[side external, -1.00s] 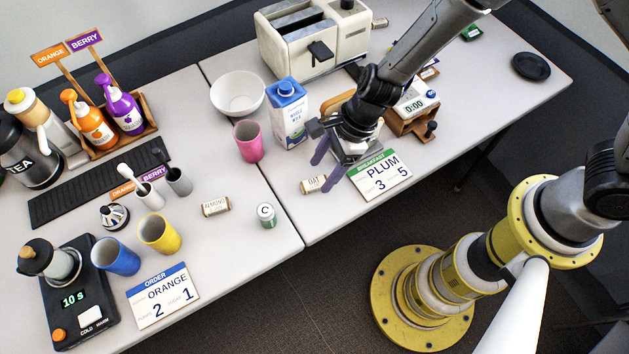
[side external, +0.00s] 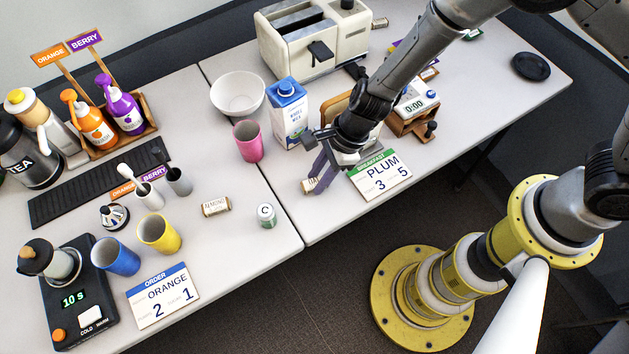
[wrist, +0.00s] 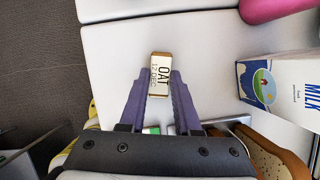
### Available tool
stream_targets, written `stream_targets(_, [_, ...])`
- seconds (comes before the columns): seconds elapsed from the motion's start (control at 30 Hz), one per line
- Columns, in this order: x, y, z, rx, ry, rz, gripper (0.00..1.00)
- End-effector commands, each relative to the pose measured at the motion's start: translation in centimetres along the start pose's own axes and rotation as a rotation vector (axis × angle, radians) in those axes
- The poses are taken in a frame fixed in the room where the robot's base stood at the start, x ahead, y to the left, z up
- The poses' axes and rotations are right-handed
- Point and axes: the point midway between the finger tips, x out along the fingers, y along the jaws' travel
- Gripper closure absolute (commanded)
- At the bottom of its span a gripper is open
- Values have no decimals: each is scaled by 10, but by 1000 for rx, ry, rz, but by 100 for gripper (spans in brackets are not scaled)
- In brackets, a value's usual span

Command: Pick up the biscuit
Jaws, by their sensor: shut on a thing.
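The biscuit is a small light-brown block with a pale label reading OAT (wrist: 161,73); it also shows in the side external view (side external: 309,186), partly hidden by a finger. My gripper (wrist: 159,88) has its two purple fingers on either side of the biscuit, shut on it near the fingertips. In the side external view my gripper (side external: 317,176) reaches down to the biscuit at the table, left of the PLUM card. I cannot tell whether the biscuit touches the table. A second biscuit, labelled ALMOND (side external: 216,206), lies apart to the left.
The PLUM card (side external: 381,177) stands close right of my gripper. A milk carton (side external: 289,121) and a pink cup (side external: 248,142) stand behind and left. A small can (side external: 266,215) stands near the table's front edge. The tabletop between the can and gripper is clear.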

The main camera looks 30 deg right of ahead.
Motion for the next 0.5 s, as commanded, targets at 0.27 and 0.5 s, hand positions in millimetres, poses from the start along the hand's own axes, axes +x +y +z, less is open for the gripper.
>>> stream_targets(0.27, [-1, 0, 0, 0, -1, 0, 100])
stream_targets(0.5, [-11, 0, 5, -1, -2, -1, 100])
